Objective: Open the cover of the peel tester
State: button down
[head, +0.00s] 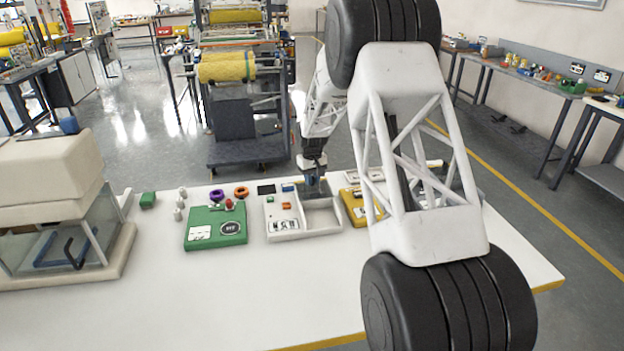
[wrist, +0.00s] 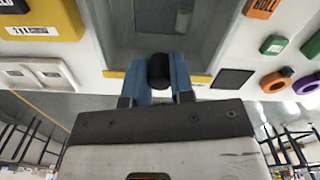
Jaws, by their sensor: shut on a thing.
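The white bench unit with a recessed bay (head: 277,231), which I take for the peel tester, stands mid-table. A greyish see-through panel, seemingly its cover, shows around the bay's back edge, partly behind my gripper; its exact angle cannot be told. In the wrist view the grey bay (wrist: 205,45) fills the top middle. My gripper (head: 312,189) is at the back edge of the unit. In the wrist view its blue fingers (wrist: 159,75) are shut on a short black knob (wrist: 159,66) at the bay's edge.
A green unit (head: 203,220) stands left of the white one, with purple (head: 217,196) and orange (head: 241,192) rings behind. A yellow unit (head: 352,207) is close on the right. A large cream machine (head: 50,170) stands at far left. The table front (head: 210,300) is clear.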

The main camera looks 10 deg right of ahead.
jog(key=shift+s, duration=0.1)
jog(key=shift+s, duration=5)
jog(key=c, duration=1)
grip_release()
jog(key=shift+r, duration=3.9)
